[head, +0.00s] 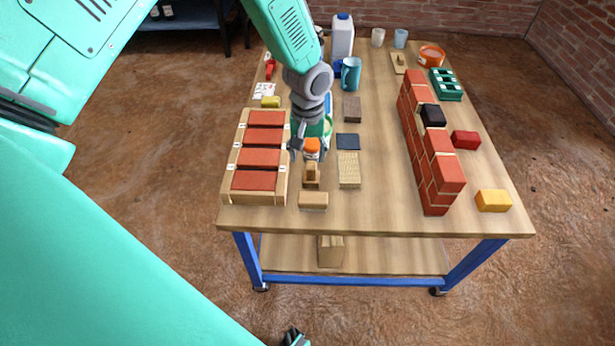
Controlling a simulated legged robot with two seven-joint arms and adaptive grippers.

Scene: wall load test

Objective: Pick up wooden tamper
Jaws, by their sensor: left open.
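A small wooden piece that looks like the tamper (311,178) stands on the near left part of the table, a block with a raised part on top. My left gripper (309,152) comes down from the top of the head view and is open, just behind and above this piece. From this angle I cannot tell whether they touch. An orange-topped container (311,145) shows partly behind the fingers. A dark tip at the bottom edge looks like my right gripper (293,338), far below the table top; its fingers are mostly cut off.
A wooden crate of red bricks (283,167) stands close on the left. A light wooden block (313,200) lies in front and a ridged block (349,169) to the right. A brick wall (428,145) stands farther right.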

